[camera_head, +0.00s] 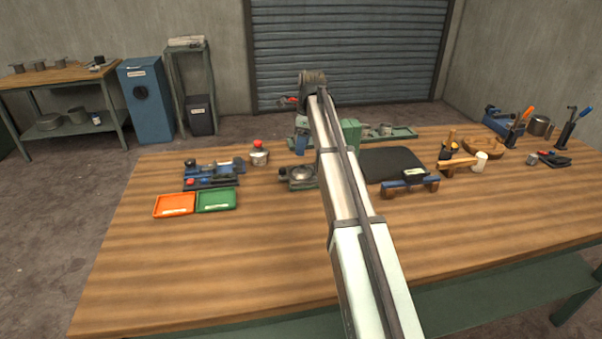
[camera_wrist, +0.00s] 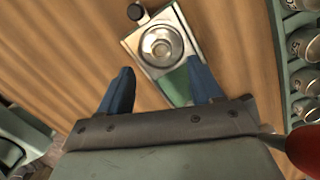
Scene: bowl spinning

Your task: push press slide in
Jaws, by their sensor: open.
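The press slide (camera_wrist: 180,77) is a metal plate with a round, dished die (camera_wrist: 161,43) on it, and it shows below my gripper in the wrist view. A black knob (camera_wrist: 137,12) stands at the plate's far left corner. A green strip lies at the near end, partly behind my right finger. In the head view the slide (camera_head: 299,182) sits left of my arm, and the green press body (camera_head: 351,134) is partly hidden by the arm.
A green rack with several metal cups (camera_wrist: 303,48) stands at the right in the wrist view. A red rounded part (camera_wrist: 306,150) is at lower right. A blue fixture (camera_head: 212,174), an orange tray (camera_head: 174,205) and a green tray (camera_head: 216,200) are at left. The table's front is clear.

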